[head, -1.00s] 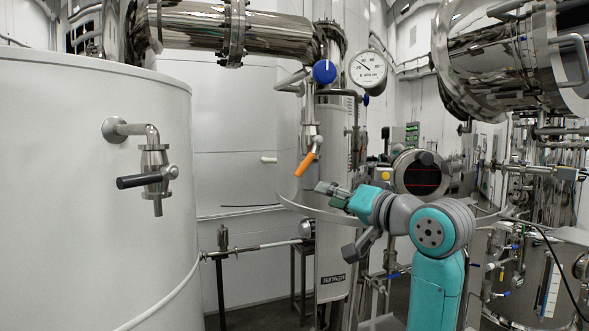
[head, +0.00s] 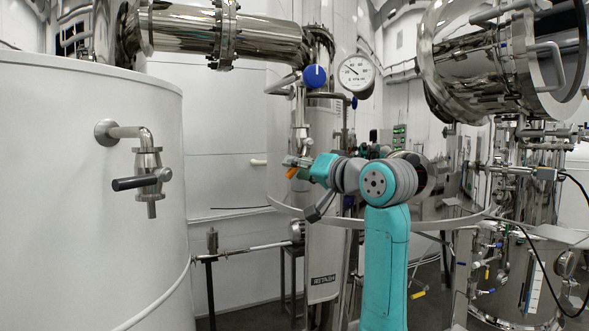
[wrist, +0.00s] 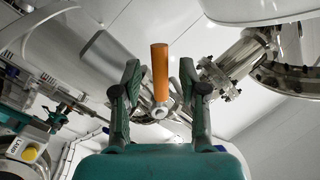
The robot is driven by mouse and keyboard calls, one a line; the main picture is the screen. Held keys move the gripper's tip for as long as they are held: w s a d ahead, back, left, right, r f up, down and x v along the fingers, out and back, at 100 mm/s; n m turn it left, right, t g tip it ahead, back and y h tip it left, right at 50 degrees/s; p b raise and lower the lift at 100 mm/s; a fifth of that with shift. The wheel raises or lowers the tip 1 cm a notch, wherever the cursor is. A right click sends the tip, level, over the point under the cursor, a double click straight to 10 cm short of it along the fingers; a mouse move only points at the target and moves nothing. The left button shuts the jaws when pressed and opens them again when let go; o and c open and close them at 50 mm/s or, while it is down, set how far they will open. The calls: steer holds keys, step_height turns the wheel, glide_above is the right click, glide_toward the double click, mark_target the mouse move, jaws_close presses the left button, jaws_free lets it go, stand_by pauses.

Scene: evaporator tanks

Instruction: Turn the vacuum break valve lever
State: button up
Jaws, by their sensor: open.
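An orange valve lever (head: 292,173) hangs from the steel pipe fitting at the middle of the head view, mostly covered there by my gripper (head: 292,162). In the wrist view the orange lever (wrist: 160,70) stands upright in the picture, between the two fingers of my gripper (wrist: 159,78). The fingers are open, with a visible gap on each side of the lever. The lever's round hub (wrist: 160,111) shows below it. No label shows which valve this is. I cannot tell how deep the lever sits between the fingers.
A white tank (head: 70,200) at left carries another valve with a black lever (head: 135,183). A blue knob (head: 314,76) and a pressure gauge (head: 355,72) sit above my arm. Steel pipework (head: 500,70) crowds the right.

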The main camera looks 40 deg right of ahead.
steer(key=shift+w, duration=0.85)
jaws_close()
steer(key=shift+a+r+m, duration=0.1)
steer(key=shift+m, duration=0.2)
steer(key=m, duration=0.1)
steer(key=a+r+m, duration=0.1)
steer(key=shift+w+r+m+t, duration=0.2)
steer(key=shift+m+t, duration=0.1)
steer(key=shift+t, duration=0.1)
steer(key=m, duration=0.1)
steer(key=a+r+m, duration=0.1)
steer(key=shift+w+r+m+t+h, duration=0.1)
steer(key=shift+r+m+t+h, duration=0.05)
steer(key=shift+m+t+h, duration=0.2)
steer(key=shift+a+r+m+t+h, duration=0.1)
steer(key=shift+r+m+h, duration=0.1)
steer(key=shift+r+m, duration=0.45)
steer(key=shift+r+m+t+h, duration=0.1)
steer(key=shift+r+m+h, duration=0.15)
steer(key=shift+m, duration=0.8)
steer(key=shift+a+r+m+t+h, duration=0.1)
steer(key=shift+r+m+h, duration=0.1)
steer(key=shift+r+m, duration=0.45)
steer(key=shift+d+f+m, duration=0.1)
steer(key=shift+f+m, duration=0.05)
steer(key=shift+m, duration=0.15)
